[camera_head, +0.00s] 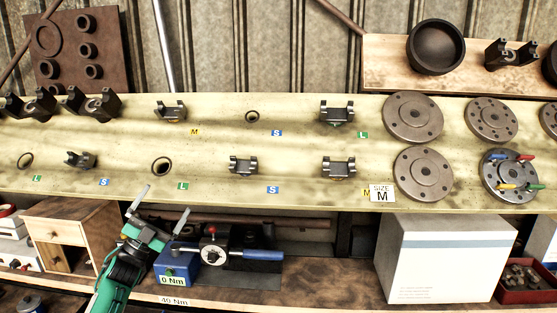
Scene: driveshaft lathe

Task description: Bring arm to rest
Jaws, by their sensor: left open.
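My left gripper (161,209) comes in from the lower left on a green arm. Its two grey fingers are spread apart with nothing between them. It is in front of the lower edge of the pale shelf board (310,190), just left of a blue torque device (178,262) labelled 0 Nm. Whether it touches the device cannot be told. My right gripper is not in view.
Dark yokes (337,112) and round flanges (413,118) sit on the board by coloured letter labels. A white box (440,265) stands at lower right, and a wooden drawer cabinet (60,235) at lower left. A blue-handled tool (250,253) lies beside the gripper.

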